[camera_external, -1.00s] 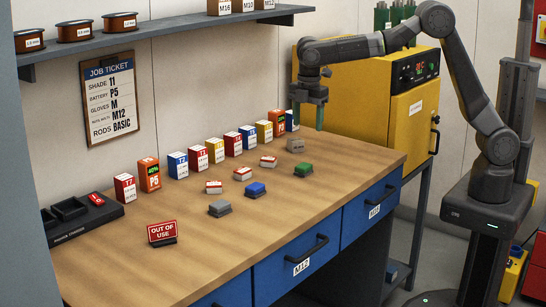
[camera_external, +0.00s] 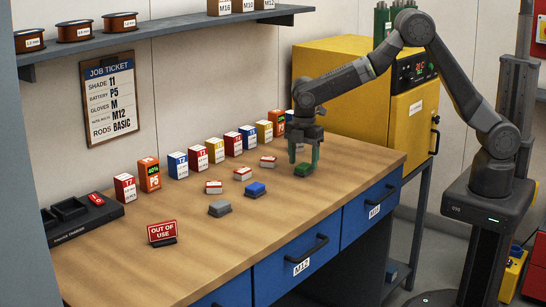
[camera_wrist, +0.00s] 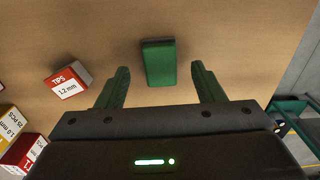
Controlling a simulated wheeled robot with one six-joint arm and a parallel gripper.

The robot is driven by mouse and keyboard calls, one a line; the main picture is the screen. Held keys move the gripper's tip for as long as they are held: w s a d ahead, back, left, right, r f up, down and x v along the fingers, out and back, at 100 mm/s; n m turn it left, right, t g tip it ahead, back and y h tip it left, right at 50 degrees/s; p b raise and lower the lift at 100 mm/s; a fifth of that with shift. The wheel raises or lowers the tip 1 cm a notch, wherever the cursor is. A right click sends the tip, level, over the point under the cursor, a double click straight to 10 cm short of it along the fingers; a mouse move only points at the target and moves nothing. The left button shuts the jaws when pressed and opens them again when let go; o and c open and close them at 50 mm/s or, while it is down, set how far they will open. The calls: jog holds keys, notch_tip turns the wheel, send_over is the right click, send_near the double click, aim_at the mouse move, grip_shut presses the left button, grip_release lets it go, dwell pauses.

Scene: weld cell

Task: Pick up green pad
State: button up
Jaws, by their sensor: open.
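The green pad (camera_external: 303,171) lies on the wooden workbench near its right end. In the wrist view the pad (camera_wrist: 159,63) stands at the top centre, between the lines of the two green fingers and a little beyond their tips. My gripper (camera_external: 304,158) is directly above the pad in the external view, pointing down, with its fingertips close to it. In the wrist view my gripper (camera_wrist: 160,72) is open and empty, with wide room on both sides of the pad. Whether the fingers touch the bench cannot be told.
A red and white tips box (camera_wrist: 68,84) stands left of the gripper in the wrist view. A blue pad (camera_external: 255,189), a grey pad (camera_external: 220,208) and small red-white boxes (camera_external: 268,162) lie to the left. The yellow cabinet (camera_external: 350,90) stands behind the bench's right end.

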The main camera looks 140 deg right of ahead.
jog(key=shift+s+f, duration=0.1)
jog(key=shift+f, duration=0.8)
jog(key=shift+c, duration=0.4)
jog(key=c, duration=1)
jog(key=shift+r, duration=0.15)
